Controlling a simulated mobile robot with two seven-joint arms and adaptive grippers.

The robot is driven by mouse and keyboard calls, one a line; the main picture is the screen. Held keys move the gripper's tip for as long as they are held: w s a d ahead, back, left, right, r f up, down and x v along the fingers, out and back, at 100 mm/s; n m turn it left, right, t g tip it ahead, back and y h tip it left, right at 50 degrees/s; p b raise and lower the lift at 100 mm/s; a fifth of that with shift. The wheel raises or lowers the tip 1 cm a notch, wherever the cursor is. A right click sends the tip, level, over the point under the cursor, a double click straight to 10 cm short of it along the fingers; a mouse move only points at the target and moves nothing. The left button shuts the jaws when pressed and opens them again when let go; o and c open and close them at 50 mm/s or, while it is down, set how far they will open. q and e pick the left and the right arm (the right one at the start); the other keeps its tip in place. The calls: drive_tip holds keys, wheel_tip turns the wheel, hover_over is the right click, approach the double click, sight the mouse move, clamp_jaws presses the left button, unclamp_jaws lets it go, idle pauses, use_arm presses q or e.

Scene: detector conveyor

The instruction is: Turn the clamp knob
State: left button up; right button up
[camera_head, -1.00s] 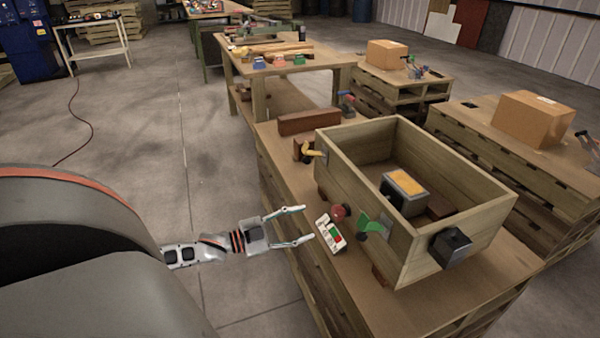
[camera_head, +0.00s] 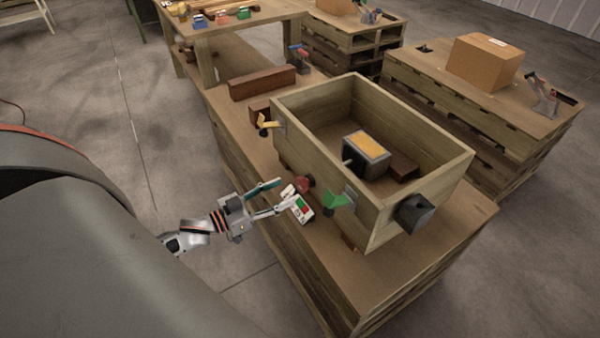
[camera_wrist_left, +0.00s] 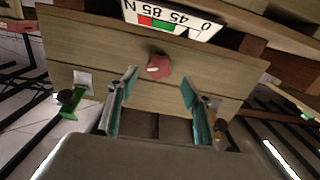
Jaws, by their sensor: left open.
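The red clamp knob (camera_head: 305,183) sits on the near side of the wooden crate (camera_head: 372,218); it also shows in the left wrist view (camera_wrist_left: 158,66), with a pale mark on its face. A white scale plate (camera_head: 299,206) with red and green bands is beside the knob, and its numbers appear upside down in the wrist view (camera_wrist_left: 176,20). My left gripper (camera_head: 280,196) is open, its fingertips close to the knob. In the wrist view the knob lies between the two fingers (camera_wrist_left: 159,78), nearer the left one, with no clear contact. My right gripper is not in view.
A green lever (camera_head: 335,201) and a yellow lever (camera_head: 266,122) flank the knob on the crate. A dark box (camera_head: 413,213) sticks out of the crate's right end. A block with a yellow top (camera_head: 366,147) is inside. The floor left of the bench is clear.

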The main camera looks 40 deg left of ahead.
sight(299, 185)
use_arm(q)
drive_tip(key=shift+d+b+x, duration=0.2)
drive_tip(key=shift+b+x, duration=0.2)
drive_tip(key=shift+x, duration=3.4)
drive_tip(key=c, duration=1.1)
